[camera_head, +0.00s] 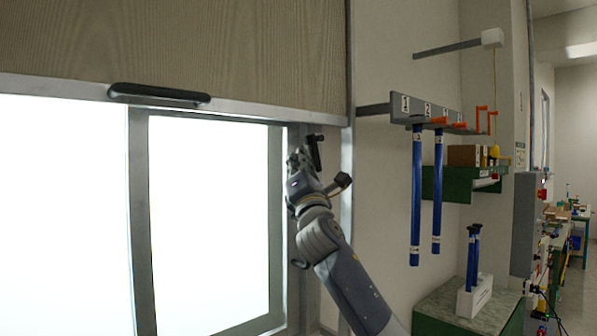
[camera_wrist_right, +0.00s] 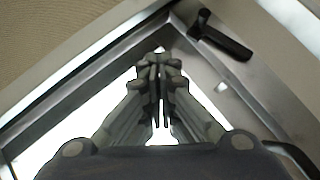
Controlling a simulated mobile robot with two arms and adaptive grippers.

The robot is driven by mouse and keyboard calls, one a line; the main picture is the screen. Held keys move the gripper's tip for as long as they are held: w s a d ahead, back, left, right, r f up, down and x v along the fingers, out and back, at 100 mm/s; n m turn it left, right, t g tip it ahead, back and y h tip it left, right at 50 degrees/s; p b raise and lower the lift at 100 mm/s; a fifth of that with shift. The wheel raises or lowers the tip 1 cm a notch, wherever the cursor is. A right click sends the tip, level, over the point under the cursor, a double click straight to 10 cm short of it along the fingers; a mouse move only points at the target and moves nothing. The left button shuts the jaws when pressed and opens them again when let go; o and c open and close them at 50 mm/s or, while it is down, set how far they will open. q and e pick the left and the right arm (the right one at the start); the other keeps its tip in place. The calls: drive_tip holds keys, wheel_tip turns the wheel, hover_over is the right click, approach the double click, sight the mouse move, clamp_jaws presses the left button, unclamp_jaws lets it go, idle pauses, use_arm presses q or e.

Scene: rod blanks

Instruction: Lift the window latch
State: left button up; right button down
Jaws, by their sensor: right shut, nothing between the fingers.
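The black window latch (camera_head: 314,152) is on the frame at the right side of the window, just under the lower edge of the blind. In the right wrist view the latch (camera_wrist_right: 222,38) lies up and to the right of my fingers, tilted across the grey frame. My right gripper (camera_head: 298,158) is raised beside the latch, at its left in the head view. In the wrist view its fingers (camera_wrist_right: 158,68) are shut together and empty, with a visible gap to the latch. Contact cannot be judged from the head view. My left gripper is out of view.
A wood-grain blind (camera_head: 200,45) with a dark handle (camera_head: 160,95) covers the window's top. A small dark handle (camera_head: 299,264) sits lower on the frame. Right of my arm, blue rods (camera_head: 416,200) hang from a numbered rack (camera_head: 425,112). A white block (camera_head: 474,297) holds shorter rods.

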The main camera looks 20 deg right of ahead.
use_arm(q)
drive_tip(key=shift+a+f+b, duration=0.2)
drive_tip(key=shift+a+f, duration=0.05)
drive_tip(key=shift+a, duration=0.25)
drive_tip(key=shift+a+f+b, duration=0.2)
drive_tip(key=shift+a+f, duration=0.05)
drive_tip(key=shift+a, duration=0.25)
use_arm(e)
drive_tip(key=v, duration=0.2)
drive_tip(key=shift+s, duration=0.3)
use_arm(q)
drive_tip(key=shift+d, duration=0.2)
use_arm(e)
drive_tip(key=shift+a, duration=0.2)
